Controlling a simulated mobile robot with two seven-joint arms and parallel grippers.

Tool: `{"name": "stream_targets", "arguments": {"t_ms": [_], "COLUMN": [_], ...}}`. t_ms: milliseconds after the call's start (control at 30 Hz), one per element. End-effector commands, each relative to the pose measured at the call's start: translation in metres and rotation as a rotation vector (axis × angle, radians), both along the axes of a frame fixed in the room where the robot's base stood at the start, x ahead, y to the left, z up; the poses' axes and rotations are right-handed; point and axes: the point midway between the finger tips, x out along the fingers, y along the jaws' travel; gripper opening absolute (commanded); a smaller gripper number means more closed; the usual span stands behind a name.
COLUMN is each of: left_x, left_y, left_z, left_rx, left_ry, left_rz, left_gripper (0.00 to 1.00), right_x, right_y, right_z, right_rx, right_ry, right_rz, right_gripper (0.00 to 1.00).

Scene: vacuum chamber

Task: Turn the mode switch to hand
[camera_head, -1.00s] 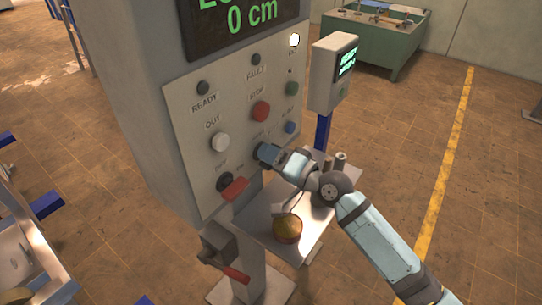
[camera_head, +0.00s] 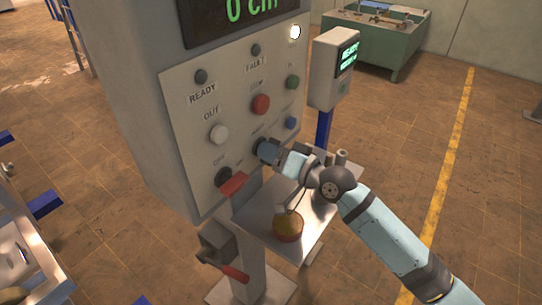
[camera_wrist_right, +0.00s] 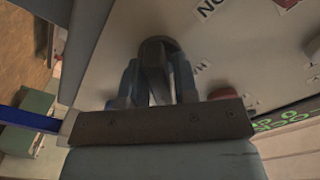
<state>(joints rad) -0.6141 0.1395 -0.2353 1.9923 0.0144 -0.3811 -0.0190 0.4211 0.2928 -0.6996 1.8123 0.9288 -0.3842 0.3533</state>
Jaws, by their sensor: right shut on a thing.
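My right gripper (camera_head: 268,151) is at the front panel (camera_head: 185,105) of a grey cabinet, in its lower middle. Its fingers are shut on a dark switch knob, which I take to be the mode switch. In the wrist view the knob (camera_wrist_right: 156,58) sits between the two fingers of the right gripper (camera_wrist_right: 152,80), with its round base against the panel. The gripper hides most of the knob in the head view, and I cannot read its labels or setting. My left gripper is not in view.
Left of the knob is a dark rotary switch (camera_head: 223,176) with a red handle (camera_head: 233,185). Above are white (camera_head: 218,134), red (camera_head: 261,104), green (camera_head: 292,82) and blue (camera_head: 290,122) buttons. A metal shelf (camera_head: 262,213) with a brass-coloured round object (camera_head: 287,226) lies below my right arm.

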Motion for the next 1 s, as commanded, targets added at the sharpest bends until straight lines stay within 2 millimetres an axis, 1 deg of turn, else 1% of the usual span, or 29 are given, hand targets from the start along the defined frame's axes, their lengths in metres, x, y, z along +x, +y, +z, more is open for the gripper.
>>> {"name": "stream_targets", "arguments": {"t_ms": [33,67,267,400,600,800,1000], "left_x": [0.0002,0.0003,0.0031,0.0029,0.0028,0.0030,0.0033], "left_y": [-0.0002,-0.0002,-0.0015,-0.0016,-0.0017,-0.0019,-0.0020], "left_z": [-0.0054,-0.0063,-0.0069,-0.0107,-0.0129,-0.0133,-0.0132], "left_rx": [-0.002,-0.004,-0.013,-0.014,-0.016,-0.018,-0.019], "left_ry": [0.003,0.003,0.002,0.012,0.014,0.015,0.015], "left_rz": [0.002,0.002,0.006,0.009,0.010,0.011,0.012], "left_gripper": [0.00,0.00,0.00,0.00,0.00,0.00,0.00], "right_x": [0.0001,0.0001,0.0007,0.0006,0.0004,0.0006,0.0006], "right_y": [-0.0003,-0.0003,-0.0007,-0.0006,-0.0004,-0.0006,-0.0006], "right_z": [-0.0032,-0.0031,-0.0024,-0.0014,-0.0011,-0.0010,-0.0009], "right_rx": [-0.029,-0.046,-0.159,-0.233,-0.324,-0.390,-0.428], "right_ry": [-0.038,-0.063,-0.216,-0.319,-0.444,-0.535,-0.585], "right_rz": [0.001,0.001,0.000,0.001,0.001,0.001,0.001], "right_gripper": [0.04,0.04,0.04,0.04,0.04,0.04,0.04]}}
